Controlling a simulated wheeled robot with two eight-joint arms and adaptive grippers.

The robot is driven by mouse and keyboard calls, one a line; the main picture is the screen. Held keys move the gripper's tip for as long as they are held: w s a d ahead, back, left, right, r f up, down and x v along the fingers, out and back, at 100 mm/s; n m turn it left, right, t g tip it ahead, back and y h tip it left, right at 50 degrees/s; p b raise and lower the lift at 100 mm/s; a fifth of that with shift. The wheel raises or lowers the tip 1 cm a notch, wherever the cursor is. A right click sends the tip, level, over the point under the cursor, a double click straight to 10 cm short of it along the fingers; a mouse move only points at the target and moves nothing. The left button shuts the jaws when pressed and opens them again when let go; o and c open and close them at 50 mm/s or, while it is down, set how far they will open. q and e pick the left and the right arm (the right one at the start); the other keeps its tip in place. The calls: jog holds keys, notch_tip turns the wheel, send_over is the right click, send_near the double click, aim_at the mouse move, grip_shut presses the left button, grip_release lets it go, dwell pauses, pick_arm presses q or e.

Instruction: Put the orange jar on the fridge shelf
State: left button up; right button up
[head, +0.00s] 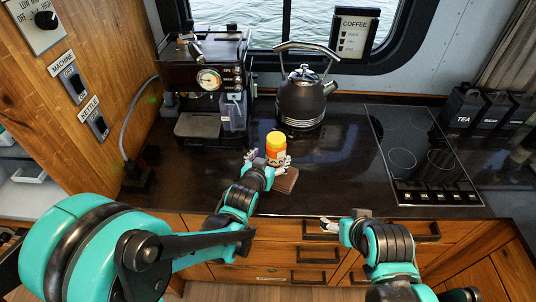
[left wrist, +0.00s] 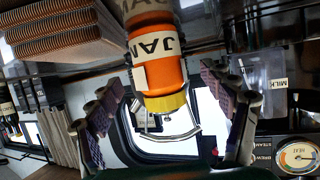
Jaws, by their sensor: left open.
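The orange jar (head: 276,150) stands on the dark counter. It has an orange-yellow body, a yellow lid and a pale label. My left gripper (head: 268,161) is at the jar, with its fingers low around it. In the left wrist view, which is upside down, the jar (left wrist: 155,60) shows between the two spread fingers of the left gripper (left wrist: 165,115), with gaps on both sides. My right gripper (head: 345,224) is near the counter's front edge, away from the jar; its jaw opening is unclear. I cannot identify the fridge shelf for certain.
A brown block (head: 287,181) lies just right of the left gripper. A kettle (head: 301,101) and a coffee machine (head: 208,85) stand behind. A hob (head: 423,155) and black canisters (head: 463,108) are at right. A white shelf (head: 22,195) shows at far left.

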pick_arm(q)
jog(key=b+x, duration=0.2)
jog(key=x, duration=0.4)
jog(key=shift+d, duration=0.1)
jog(key=shift+s+r, duration=0.1)
jog(key=shift+s, duration=0.05)
jog(key=c, duration=1.9)
jog(key=shift+o, duration=0.2)
jog(key=shift+r, duration=0.15)
